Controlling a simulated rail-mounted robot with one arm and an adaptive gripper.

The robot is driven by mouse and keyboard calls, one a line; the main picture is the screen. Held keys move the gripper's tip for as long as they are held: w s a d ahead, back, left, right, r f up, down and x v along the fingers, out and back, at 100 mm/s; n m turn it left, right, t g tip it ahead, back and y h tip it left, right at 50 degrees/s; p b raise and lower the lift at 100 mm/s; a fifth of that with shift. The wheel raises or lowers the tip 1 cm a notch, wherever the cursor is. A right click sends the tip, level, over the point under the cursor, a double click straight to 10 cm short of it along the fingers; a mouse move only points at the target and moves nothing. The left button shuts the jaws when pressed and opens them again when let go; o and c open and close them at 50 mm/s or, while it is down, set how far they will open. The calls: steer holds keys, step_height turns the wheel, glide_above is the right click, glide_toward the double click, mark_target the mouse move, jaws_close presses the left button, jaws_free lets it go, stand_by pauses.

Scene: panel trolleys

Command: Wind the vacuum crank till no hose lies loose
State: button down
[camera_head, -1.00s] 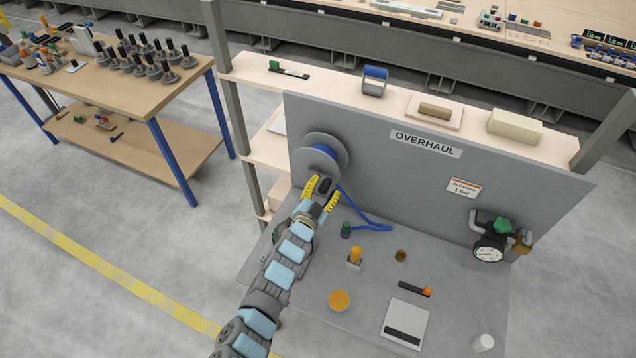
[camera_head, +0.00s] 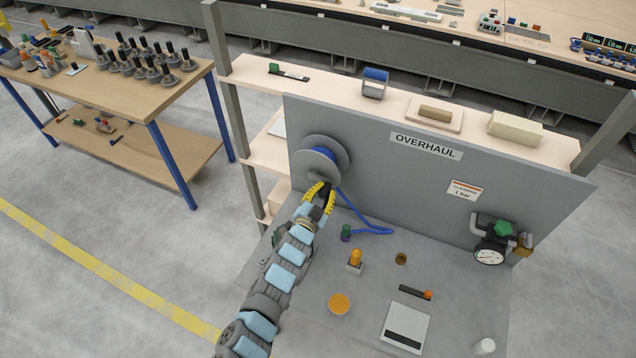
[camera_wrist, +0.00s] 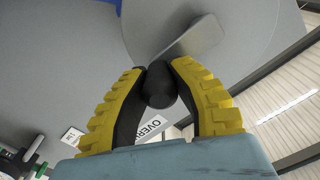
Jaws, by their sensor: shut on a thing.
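The hose reel (camera_head: 318,160) is a grey drum with blue hose wound on it, mounted on the left of the upright grey panel. Its crank has a light grey arm (camera_wrist: 192,40) and a black knob (camera_wrist: 158,86). My gripper (camera_head: 322,190) is shut on the black knob, with its yellow-ribbed fingers on either side in the wrist view (camera_wrist: 160,78). A length of blue hose (camera_head: 365,224) hangs from the reel and lies loose in a bend on the grey bench top.
A gauge with green valve (camera_head: 489,255) sits at the panel's right. An orange-topped piece (camera_head: 355,260), an orange disc (camera_head: 339,303), a white-and-black plate (camera_head: 404,326) and a white cylinder (camera_head: 484,346) stand on the bench (camera_head: 450,300). A shelf (camera_head: 470,118) runs behind the panel.

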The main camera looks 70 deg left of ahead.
steer(key=shift+f, duration=0.45)
steer(key=shift+s+a+f+b, duration=0.15)
steer(key=shift+s+f+b, duration=0.05)
steer(key=shift+f+b, duration=0.2)
steer(key=shift+f, duration=0.1)
steer(key=shift+s+a+f+b, duration=0.2)
steer(key=shift+a+f+b, duration=0.05)
steer(key=shift+f+b, duration=0.15)
steer(key=shift+s+a+f+b, duration=0.3)
steer(key=shift+s+f+b, duration=0.05)
steer(key=shift+f+b, duration=0.1)
